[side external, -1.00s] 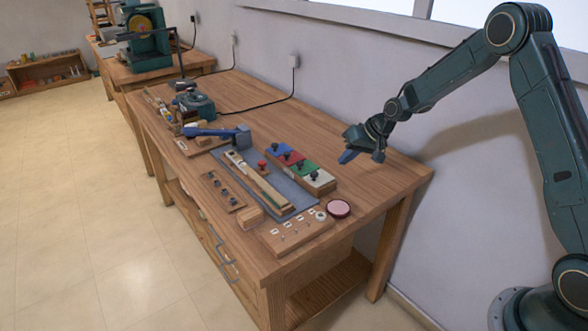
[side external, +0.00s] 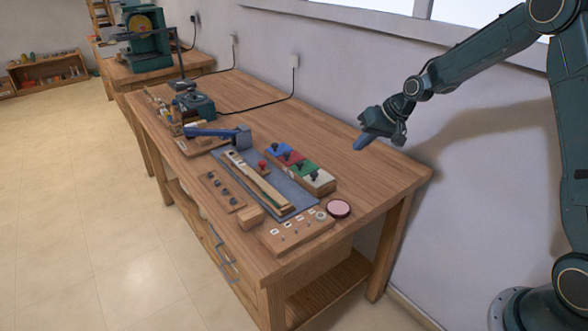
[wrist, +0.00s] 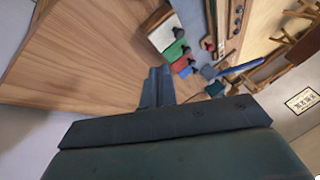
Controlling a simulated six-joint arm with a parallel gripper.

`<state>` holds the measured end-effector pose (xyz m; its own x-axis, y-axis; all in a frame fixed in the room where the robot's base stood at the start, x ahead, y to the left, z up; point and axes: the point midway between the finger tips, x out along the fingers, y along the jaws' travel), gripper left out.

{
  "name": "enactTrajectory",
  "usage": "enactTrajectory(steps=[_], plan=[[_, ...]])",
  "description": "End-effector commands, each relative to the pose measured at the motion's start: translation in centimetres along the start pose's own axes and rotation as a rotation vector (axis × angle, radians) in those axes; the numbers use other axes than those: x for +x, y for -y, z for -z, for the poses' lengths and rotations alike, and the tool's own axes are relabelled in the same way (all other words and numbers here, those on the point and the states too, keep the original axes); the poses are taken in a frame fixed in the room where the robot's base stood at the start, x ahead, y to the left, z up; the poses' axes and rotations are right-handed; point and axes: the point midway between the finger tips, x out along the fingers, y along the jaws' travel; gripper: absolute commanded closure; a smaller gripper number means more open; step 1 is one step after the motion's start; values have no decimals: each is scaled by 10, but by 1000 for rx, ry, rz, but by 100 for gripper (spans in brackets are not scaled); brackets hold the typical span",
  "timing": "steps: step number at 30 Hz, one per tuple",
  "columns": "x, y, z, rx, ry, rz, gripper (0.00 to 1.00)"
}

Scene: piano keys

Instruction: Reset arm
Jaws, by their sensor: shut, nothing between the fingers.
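My gripper (side external: 367,144) hangs in the air over the right back edge of the wooden workbench (side external: 340,150), close to the wall. Its fingers are shut with nothing between them. In the wrist view the shut fingers (wrist: 157,88) point over bare bench top. The row of coloured blocks with black knobs (side external: 296,165), blue, red, green and white, lies to the left of and below the gripper, well apart from it.
A blue mat (side external: 308,199) carries long wooden strips (side external: 260,184) and a red knob. A blue-handled tool (side external: 215,132), a pink round dish (side external: 339,208) and a board with small pegs (side external: 290,234) lie on the bench. The bench's right back area is clear. The wall is behind.

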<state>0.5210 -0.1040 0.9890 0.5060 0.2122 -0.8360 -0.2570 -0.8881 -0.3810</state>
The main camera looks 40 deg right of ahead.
Motion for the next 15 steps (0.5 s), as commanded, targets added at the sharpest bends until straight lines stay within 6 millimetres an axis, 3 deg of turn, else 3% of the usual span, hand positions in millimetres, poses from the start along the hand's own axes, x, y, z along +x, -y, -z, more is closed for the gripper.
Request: enactTrajectory(steps=[8,15], plan=[[-46,30,-14,-76,3,-34,100],[-97,57,-41,-155,9,-75,100]])
